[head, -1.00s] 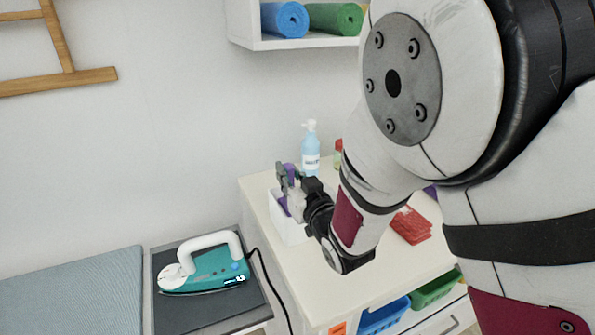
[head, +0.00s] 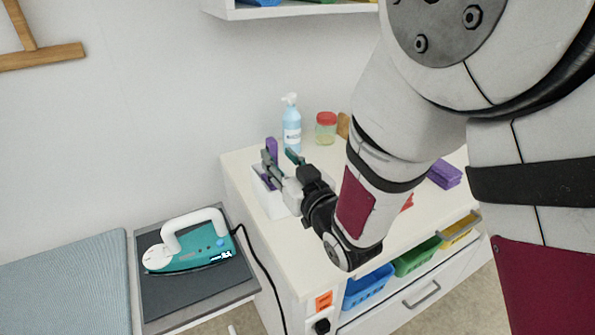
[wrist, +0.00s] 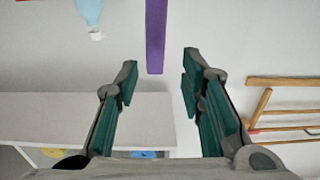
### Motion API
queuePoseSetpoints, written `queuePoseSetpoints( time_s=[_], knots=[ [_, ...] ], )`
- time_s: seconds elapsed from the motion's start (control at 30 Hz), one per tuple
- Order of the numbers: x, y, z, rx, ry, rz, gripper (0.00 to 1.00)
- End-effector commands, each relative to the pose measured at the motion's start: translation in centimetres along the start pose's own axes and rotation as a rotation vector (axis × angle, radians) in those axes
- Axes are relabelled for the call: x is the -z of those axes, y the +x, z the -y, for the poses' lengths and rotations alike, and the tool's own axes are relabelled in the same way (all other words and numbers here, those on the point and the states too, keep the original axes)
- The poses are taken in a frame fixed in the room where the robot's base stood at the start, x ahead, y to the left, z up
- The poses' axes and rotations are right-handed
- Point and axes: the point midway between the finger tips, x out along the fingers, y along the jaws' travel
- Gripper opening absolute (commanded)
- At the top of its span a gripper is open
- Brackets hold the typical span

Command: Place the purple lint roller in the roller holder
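The purple lint roller (head: 271,149) stands about upright at the white roller holder (head: 275,205) on the cream counter. Its lower part shows at the holder's opening, partly behind my gripper; I cannot see how deep it sits. My gripper (head: 281,161) is above the holder, close to the roller. In the wrist view, which looks upside down, my gripper (wrist: 158,72) is open, with clear gaps between both fingers and the end of the purple roller (wrist: 155,38). Nothing is held.
A teal iron (head: 190,243) rests on a dark pad at left. Coloured bins (head: 368,287) sit below the counter.

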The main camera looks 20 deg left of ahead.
Motion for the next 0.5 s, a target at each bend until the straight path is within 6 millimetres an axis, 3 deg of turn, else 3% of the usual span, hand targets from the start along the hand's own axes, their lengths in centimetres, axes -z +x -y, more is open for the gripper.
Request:
queuePoseSetpoints(
  time_s=[0.2,0.5],
  knots=[
    [-0.1,-4.1,-0.1,-0.002,0.001,0.001,0.36],
    [0.0,-6.3,0.0,0.0,0.0,-0.001,0.36]
  ],
)
